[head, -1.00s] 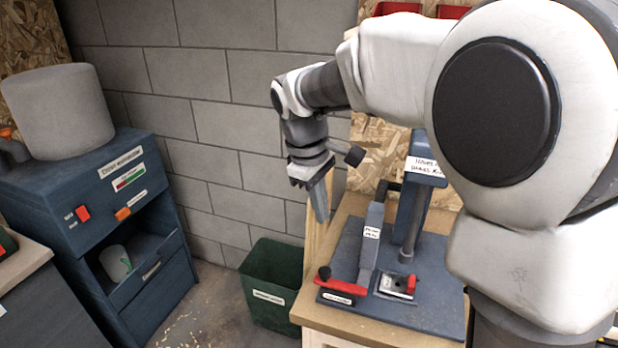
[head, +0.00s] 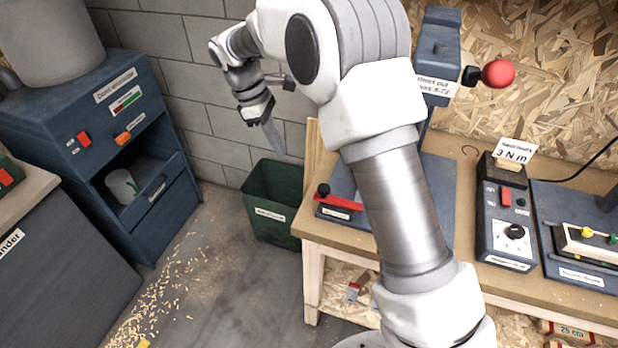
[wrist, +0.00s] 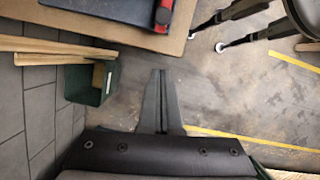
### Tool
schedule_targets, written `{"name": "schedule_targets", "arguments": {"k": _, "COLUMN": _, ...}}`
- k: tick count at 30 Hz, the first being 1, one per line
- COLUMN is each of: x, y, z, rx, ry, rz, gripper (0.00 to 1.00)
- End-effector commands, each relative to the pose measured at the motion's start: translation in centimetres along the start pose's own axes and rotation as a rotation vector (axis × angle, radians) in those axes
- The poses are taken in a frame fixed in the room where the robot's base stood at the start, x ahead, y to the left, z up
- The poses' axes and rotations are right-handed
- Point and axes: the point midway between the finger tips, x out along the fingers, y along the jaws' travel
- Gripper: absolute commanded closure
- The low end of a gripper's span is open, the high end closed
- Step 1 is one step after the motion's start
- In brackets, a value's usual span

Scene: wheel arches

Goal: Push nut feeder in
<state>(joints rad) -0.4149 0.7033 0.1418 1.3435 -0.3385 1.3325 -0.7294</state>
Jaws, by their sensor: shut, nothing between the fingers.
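The likely nut feeder is a red bar with a black knob (head: 340,200) on the left end of the blue press base (head: 345,222). Its label is too small to read. The bar and knob also show at the top of the wrist view (wrist: 164,14). My gripper (head: 276,148) is shut and empty, pointing down, left of the bench and apart from the red bar. In the wrist view its fingers (wrist: 160,75) are together over bare floor.
A green bin (head: 272,200) stands on the floor left of the wooden bench (head: 340,240). A blue cabinet (head: 100,120) stands at left. A torque box (head: 508,220) and the press's red ball handle (head: 498,73) are at right. Shavings lie on the floor.

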Motion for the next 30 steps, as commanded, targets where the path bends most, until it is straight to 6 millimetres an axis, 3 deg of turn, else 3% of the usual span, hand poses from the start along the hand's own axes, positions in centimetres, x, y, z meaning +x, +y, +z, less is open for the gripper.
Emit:
{"name": "schedule_targets", "arguments": {"k": 8, "x": 0.8, "y": 0.0, "z": 0.1, "rx": 0.002, "ry": 0.0, "rz": -0.001, "gripper": 1.0}}
{"name": "schedule_targets", "arguments": {"k": 22, "x": 10.0, "y": -0.1, "z": 0.1, "rx": 0.002, "ry": -0.003, "rz": -0.004, "gripper": 1.0}}
{"name": "schedule_targets", "arguments": {"k": 30, "x": 11.5, "y": 0.0, "z": 3.1, "rx": 0.004, "ry": 0.001, "rz": 0.0, "gripper": 1.0}}
